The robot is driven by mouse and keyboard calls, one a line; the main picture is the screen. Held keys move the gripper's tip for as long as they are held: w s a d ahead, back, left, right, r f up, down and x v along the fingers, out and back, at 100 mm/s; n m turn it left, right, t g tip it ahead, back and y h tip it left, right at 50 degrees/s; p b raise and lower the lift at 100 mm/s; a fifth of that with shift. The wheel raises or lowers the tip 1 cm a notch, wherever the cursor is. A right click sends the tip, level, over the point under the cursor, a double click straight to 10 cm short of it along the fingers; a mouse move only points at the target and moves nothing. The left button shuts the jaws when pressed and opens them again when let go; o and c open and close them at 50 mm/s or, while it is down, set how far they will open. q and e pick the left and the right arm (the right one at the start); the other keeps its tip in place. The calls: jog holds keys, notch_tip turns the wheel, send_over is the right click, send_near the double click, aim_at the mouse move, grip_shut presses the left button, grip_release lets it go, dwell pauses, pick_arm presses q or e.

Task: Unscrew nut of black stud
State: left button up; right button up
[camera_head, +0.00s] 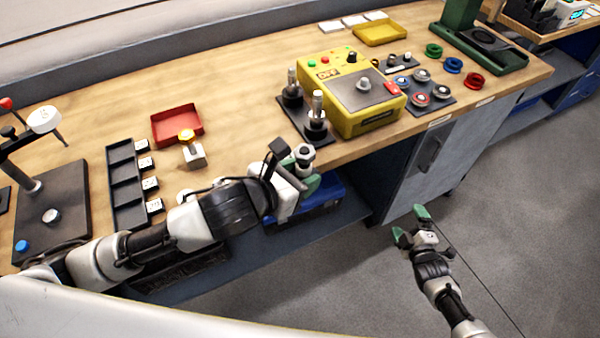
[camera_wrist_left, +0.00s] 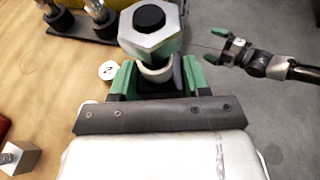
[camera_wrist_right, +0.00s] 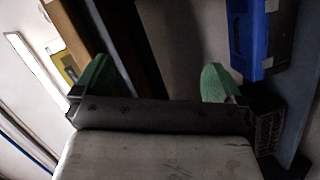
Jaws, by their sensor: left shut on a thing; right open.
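A silver hex nut (camera_head: 304,151) sits around the black-topped stud (camera_wrist_left: 149,17), close to the table's front edge in the head view. The nut fills the top middle of the left wrist view (camera_wrist_left: 150,42). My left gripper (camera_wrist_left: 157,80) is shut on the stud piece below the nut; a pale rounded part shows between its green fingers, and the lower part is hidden. My right gripper (camera_head: 411,223) is open and empty, over the floor to the right of the table front. Its two green fingers stand wide apart in the right wrist view (camera_wrist_right: 156,82).
Two silver-topped studs stand in a black base (camera_head: 284,103) beside the yellow tester box (camera_head: 377,120). A blue bin (camera_head: 330,191) sits below the table edge.

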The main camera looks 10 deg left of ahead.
jog(key=w+a+r+n+t+y, duration=0.1)
jog(key=w+r+n+t+y, duration=0.25)
jog(key=r, duration=0.65)
jog(key=w+r+n+t+y, duration=0.2)
jog(key=w+r+n, duration=0.3)
jog(key=r, duration=0.4)
jog(key=a+r+n+g+y, duration=1)
jog(key=a+r+n+y, duration=0.3)
jog(key=a+r+n, duration=0.15)
notch_tip(320, 180, up, 11)
jog(key=n+g+h, duration=1.1)
jog(key=n+h, duration=1.1)
jog(key=n, duration=0.9)
send_over(305, 149)
jog(key=shift+f, duration=4)
